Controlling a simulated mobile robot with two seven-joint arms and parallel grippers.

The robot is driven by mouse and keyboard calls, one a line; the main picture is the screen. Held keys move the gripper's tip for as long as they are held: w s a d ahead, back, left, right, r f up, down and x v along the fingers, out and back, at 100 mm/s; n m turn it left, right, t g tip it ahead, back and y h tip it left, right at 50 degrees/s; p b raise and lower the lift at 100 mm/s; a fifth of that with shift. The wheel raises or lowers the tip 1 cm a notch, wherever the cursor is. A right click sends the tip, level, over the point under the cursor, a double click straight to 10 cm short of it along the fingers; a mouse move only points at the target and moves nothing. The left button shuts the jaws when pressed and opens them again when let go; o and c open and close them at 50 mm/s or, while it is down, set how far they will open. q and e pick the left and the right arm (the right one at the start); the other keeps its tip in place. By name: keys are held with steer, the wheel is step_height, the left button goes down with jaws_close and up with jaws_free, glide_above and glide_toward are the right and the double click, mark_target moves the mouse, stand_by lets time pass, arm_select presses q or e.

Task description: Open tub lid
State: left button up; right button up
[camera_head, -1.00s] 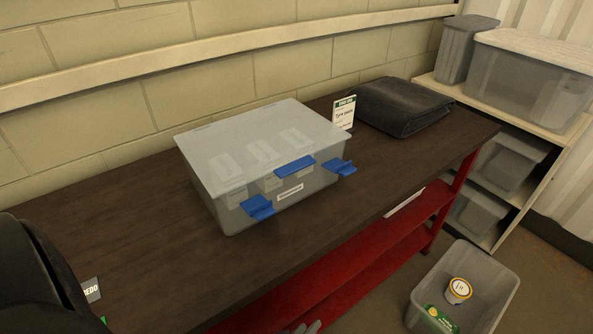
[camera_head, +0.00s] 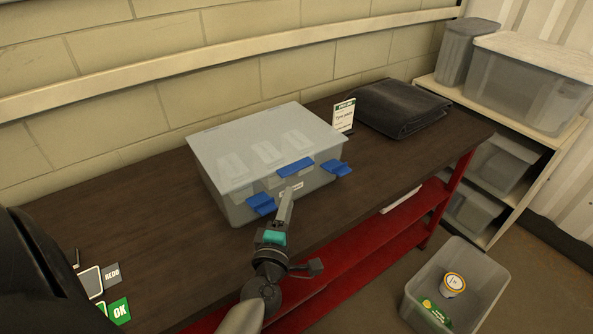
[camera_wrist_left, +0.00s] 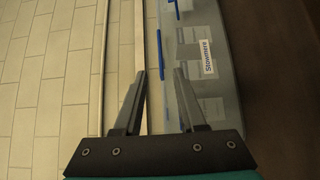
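The tub (camera_head: 243,209) is a translucent plastic box on the dark bench top. Its lid (camera_head: 222,148) lies flat and closed over it, with pale shapes faintly visible through it. A blue tab (camera_head: 295,168) sits at the lid's front edge. Two blue latches, left (camera_head: 261,204) and right (camera_head: 340,169), stick outward from the front. My left gripper (camera_head: 289,192) is at the tub's front, below the blue tab. In the left wrist view its fingers (camera_wrist_left: 159,73) are apart and empty, with the tub's labelled front (camera_wrist_left: 207,50) to the right. My right gripper is not visible.
A small sign (camera_head: 344,114) and a folded dark cloth (camera_head: 400,107) are on the bench (camera_head: 130,215) beyond the tub. A block wall runs behind. An open grey bin (camera_head: 484,280) stands on the floor at lower right. OK and REDO cards (camera_head: 117,290) are at lower left.

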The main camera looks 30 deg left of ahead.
mark_target(297, 171)
arm_select(q)
steer(key=x, duration=1)
steer(key=shift+w+a, duration=0.1)
steer(key=shift+w, duration=0.3)
jaws_close()
stand_by(0.9)
